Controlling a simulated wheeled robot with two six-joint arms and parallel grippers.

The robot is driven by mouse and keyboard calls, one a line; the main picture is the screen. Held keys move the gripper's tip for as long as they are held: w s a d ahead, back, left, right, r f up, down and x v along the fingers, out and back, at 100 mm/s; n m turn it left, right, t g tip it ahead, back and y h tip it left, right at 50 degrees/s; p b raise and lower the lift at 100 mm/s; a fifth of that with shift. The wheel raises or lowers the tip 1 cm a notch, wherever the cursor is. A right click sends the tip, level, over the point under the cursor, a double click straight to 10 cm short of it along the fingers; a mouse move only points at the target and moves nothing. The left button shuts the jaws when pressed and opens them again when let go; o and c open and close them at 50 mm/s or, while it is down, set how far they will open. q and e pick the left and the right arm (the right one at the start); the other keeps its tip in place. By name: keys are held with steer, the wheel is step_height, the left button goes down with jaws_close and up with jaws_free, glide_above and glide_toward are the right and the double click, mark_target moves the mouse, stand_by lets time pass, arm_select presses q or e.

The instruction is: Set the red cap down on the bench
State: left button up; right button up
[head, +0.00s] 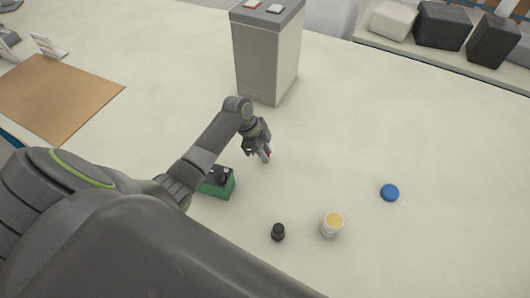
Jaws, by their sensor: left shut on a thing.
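My left gripper (264,155) hangs over the bench (350,120) in the middle of the view, its fingers pointing down. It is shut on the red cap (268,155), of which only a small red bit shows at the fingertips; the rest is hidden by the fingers. I cannot tell whether the cap touches the bench or is held just above it. My right gripper is out of view.
A tall grey battery-like box (266,60) stands behind the gripper. A green block with a black top (218,190) is close at its left. The right side is clear.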

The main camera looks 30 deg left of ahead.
arm_select(q)
steer(key=shift+f, duration=0.45)
steer(key=shift+f, duration=0.1)
steer(key=o, duration=0.9)
steer(key=shift+r, duration=0.25)
steer(key=b+v, duration=0.2)
steer(key=v, duration=0.9)
steer(key=shift+a+r, duration=0.25)
steer(key=shift+r, duration=0.1)
steer(key=shift+s, duration=0.1)
